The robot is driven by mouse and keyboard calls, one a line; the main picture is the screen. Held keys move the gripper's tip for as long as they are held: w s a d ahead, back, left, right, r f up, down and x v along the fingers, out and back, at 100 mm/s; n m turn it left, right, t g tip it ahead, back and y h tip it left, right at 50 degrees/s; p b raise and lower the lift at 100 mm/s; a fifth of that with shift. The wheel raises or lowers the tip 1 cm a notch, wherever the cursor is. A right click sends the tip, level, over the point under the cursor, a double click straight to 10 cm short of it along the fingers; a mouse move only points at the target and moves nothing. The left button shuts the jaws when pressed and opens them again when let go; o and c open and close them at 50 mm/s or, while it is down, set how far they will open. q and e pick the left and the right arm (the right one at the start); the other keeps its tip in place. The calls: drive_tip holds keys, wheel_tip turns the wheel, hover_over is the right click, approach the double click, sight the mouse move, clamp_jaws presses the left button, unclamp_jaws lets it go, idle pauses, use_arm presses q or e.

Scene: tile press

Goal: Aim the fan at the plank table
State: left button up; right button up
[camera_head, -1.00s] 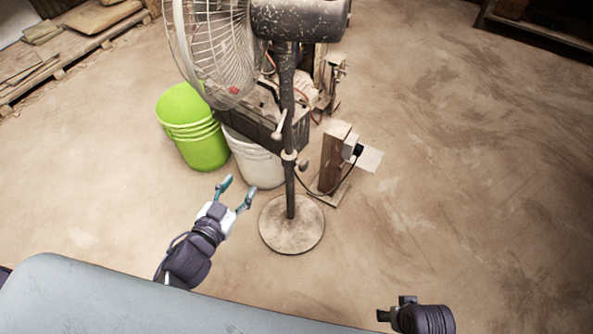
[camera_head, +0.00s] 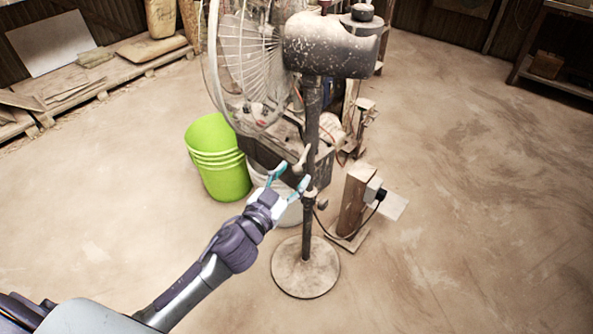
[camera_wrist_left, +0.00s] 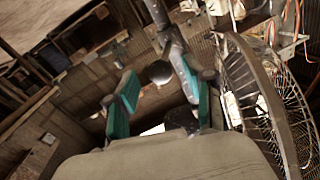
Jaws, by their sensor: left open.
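The pedestal fan (camera_head: 330,48) stands upright on a round base (camera_head: 306,268), its wire cage (camera_head: 243,70) facing left in the head view. Its pole (camera_head: 311,120) has a small clamp knob partway up. My left gripper (camera_head: 292,175) is open and empty, just left of the pole near the clamp. Contact cannot be told. A low plank platform (camera_head: 100,85) lies at the back left.
A lime-green bucket (camera_head: 218,160) and a white bucket (camera_head: 262,182) stand left of the pole, behind my gripper. A wooden post with a plug and cable (camera_head: 354,200) stands close right of the pole. A wooden table (camera_head: 560,75) is at the far right. Floor at right is clear.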

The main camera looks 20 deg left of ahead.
use_arm(q)
drive_tip(key=shift+x, duration=1.3)
clamp_jaws()
